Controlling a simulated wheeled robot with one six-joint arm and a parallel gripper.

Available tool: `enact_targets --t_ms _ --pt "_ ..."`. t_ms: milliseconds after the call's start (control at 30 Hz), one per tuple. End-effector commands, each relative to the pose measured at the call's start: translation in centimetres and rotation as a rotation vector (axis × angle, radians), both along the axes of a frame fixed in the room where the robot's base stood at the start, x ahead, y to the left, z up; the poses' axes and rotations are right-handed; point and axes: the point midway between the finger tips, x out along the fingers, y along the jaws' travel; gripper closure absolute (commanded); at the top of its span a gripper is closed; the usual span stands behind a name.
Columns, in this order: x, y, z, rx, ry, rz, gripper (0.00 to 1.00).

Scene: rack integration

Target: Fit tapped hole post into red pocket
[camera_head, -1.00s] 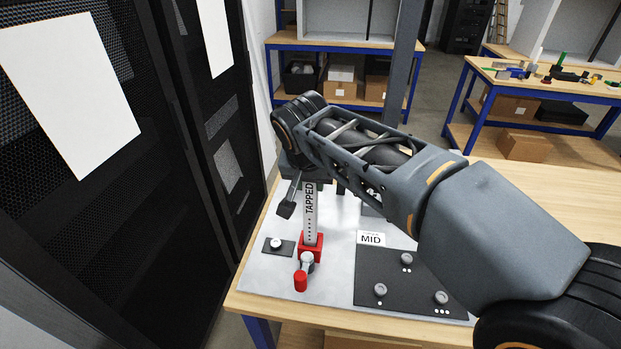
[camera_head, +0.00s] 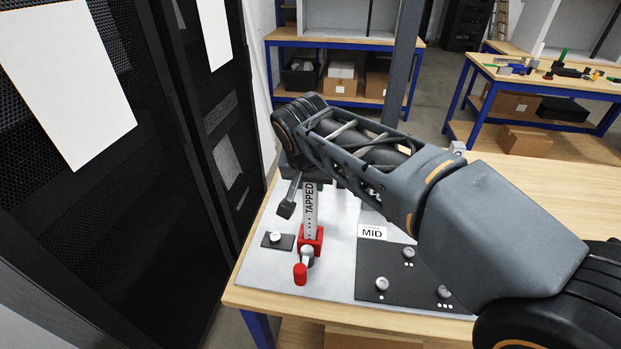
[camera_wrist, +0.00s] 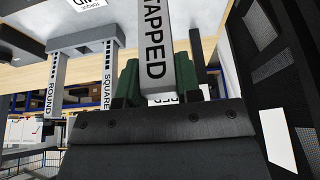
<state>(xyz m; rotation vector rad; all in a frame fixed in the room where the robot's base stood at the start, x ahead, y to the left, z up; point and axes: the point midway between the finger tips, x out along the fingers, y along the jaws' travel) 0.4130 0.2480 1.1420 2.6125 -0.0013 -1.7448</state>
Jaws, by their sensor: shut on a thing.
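The grey post marked TAPPED (camera_head: 309,208) stands upright, its lower end at the red pocket (camera_head: 312,241) on the grey board. I cannot tell how deep the end sits in the pocket. My gripper (camera_head: 308,182) is shut on the upper part of the post. In the wrist view the post (camera_wrist: 157,45) stands between my gripper's green-padded fingers (camera_wrist: 157,82). A clamp with a red-tipped handle (camera_head: 300,272) is in front of the pocket. My arm hides the area behind the pocket.
A black plate labelled MID (camera_head: 385,270) with round knobs lies right of the pocket. A small black plate with a knob (camera_head: 276,239) lies to its left. Posts marked ROUND (camera_wrist: 54,85) and SQUARE (camera_wrist: 107,75) show in the wrist view. A black rack (camera_head: 190,150) stands close on the left.

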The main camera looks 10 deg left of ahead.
Motion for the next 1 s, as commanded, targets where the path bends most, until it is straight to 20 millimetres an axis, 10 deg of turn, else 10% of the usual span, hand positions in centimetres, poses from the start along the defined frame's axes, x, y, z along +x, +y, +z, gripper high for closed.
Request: enact_targets --t_ms 33,67,367,667,1000 --pt "0.0 0.0 -0.2 0.001 -0.001 0.0 0.99" --pt "0.0 0.0 -0.1 0.001 -0.001 0.0 0.67" --pt "0.0 0.0 -0.1 0.0 0.0 0.0 0.39" --pt "-0.1 0.0 0.2 0.0 0.0 0.0 0.39" --pt "-2.3 0.1 5.5 0.004 -0.004 0.002 0.39"
